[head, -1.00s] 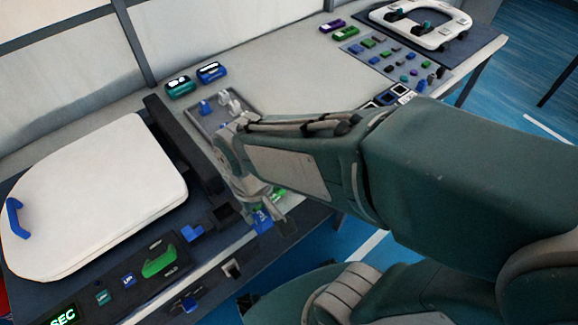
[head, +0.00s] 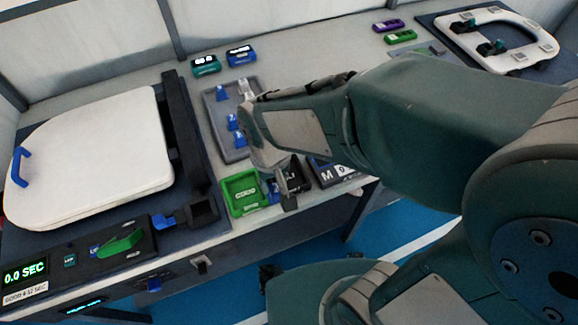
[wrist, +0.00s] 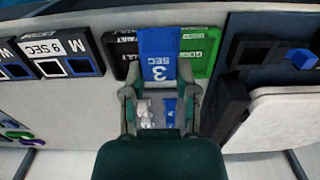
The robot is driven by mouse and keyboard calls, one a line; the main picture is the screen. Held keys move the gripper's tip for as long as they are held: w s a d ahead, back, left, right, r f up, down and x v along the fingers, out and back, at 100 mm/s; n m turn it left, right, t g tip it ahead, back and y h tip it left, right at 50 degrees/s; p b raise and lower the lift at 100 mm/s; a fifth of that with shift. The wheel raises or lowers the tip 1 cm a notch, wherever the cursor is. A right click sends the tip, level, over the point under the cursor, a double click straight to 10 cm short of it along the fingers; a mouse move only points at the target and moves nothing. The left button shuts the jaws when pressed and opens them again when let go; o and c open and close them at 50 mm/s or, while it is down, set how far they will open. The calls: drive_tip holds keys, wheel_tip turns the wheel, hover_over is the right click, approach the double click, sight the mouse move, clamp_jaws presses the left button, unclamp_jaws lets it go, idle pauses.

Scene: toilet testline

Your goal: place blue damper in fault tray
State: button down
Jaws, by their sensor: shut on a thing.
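My gripper (wrist: 158,88) is shut on a blue damper (wrist: 158,55) marked 3. In the wrist view the damper overlaps the gap between a black tray (wrist: 119,66) with partly hidden lettering, apparently the fault tray, and a green tray (wrist: 204,50) lettered GOOD. I cannot tell its height above them. In the head view my gripper (head: 284,192) is at the table's front edge, just right of the green tray (head: 243,203). It hides much of the black tray, and only a little of the blue damper (head: 273,192) shows.
A grey tray (head: 213,112) with several blue pieces and a white one lies behind the gripper. A black box marked M (head: 325,175) stands to the right. A white toilet lid (head: 95,145) on its fixture fills the left.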

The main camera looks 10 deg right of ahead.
drive_tip(key=w+d+f, duration=0.1)
drive_tip(key=w+f, duration=0.1)
drive_tip(key=w, duration=0.1)
drive_tip(key=w+d+f, duration=0.1)
drive_tip(key=w+f, duration=0.2)
drive_tip(key=w+d+f, duration=0.1)
drive_tip(key=w+f, duration=0.1)
drive_tip(key=w, duration=0.2)
drive_tip(key=shift+d+f, duration=0.1)
drive_tip(key=shift+f, duration=0.2)
drive_tip(key=shift+w+a+f, duration=0.3)
drive_tip(key=shift+f, duration=0.15)
wheel_tip(320, 180, down, 2)
drive_tip(key=shift+d+f, duration=0.1)
drive_tip(key=shift+f, duration=0.1)
drive_tip(key=shift+w+d+f, duration=0.1)
drive_tip(key=shift+d+f, duration=0.15)
drive_tip(key=shift+f, duration=0.1)
drive_tip(key=shift+c, duration=1.9)
unclamp_jaws()
drive_tip(key=shift+a+f, duration=0.1)
drive_tip(key=shift+a, duration=0.15)
